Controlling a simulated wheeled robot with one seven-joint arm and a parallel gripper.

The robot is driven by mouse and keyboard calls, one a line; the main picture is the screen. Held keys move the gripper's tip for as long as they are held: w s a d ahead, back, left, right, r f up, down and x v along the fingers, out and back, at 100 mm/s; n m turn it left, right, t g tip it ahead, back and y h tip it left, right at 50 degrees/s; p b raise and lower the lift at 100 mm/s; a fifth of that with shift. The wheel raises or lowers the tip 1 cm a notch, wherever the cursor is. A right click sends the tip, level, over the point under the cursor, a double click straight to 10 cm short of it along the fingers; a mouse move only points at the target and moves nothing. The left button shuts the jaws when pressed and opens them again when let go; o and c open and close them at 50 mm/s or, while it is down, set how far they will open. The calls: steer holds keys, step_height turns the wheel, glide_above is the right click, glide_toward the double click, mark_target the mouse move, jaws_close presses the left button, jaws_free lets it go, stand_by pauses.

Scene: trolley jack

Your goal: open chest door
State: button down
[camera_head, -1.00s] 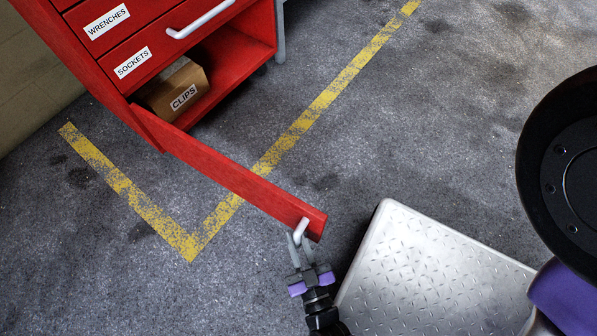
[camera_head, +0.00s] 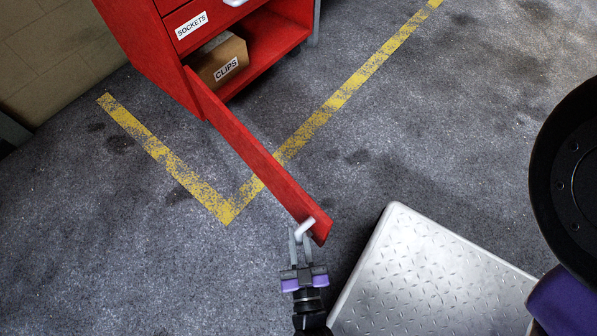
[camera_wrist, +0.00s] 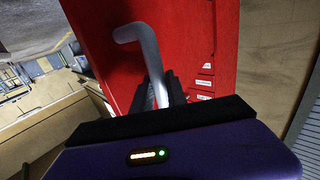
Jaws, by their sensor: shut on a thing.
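The red chest door (camera_head: 255,155) stands swung out wide from the red chest (camera_head: 165,65). Its hinge side is at the chest's front left edge, and its free end points to the lower right. A pale bar handle (camera_head: 307,228) is on the door near that free end. My gripper (camera_head: 300,238) is shut on the handle. In the wrist view the handle (camera_wrist: 147,55) runs down between the fingers, with the red door face (camera_wrist: 200,45) behind it. The lower compartment is exposed and holds a cardboard box (camera_head: 222,62) labelled CLIPS.
A drawer labelled SOCKETS (camera_head: 190,25) is shut above the compartment. My tread-plate base lies just right of the gripper. Yellow floor lines (camera_head: 345,92) cross the grey floor (camera_head: 90,240), which is clear left of the door. A tan wall (camera_head: 60,55) stands at upper left.

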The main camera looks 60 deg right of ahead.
steer(key=c, duration=1.3)
jaws_free()
steer(key=p+v, duration=0.1)
steer(key=v, duration=0.6)
steer(key=shift+s+a, duration=0.25)
steer(key=shift+s, duration=0.05)
